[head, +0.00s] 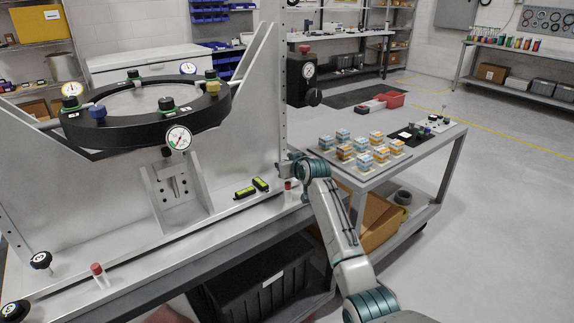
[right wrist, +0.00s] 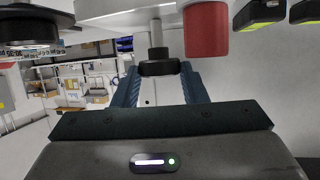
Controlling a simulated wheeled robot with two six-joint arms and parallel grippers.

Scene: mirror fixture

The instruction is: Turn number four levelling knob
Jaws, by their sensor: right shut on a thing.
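The mirror fixture has a black ring (head: 140,125) with coloured knobs and dial gauges on a grey frame. My right arm reaches to the right end of the fixture's base, where my right gripper (head: 287,168) hides most of what it holds in the head view. In the right wrist view my right gripper (right wrist: 160,82) is shut on a black knob (right wrist: 158,68) on a grey vertical shaft. No number is readable on this knob. Two other black knobs with white labels, a left knob (head: 41,260) and a nearer one (head: 15,311), are at the left. My left gripper is not in view.
A red-capped post (head: 288,186) stands close to my right gripper; its red cap (right wrist: 207,30) is beside the held knob. Two yellow-green levels (head: 252,188) lie on the base. A grey cart (head: 420,160) with several small blocks stands to the right.

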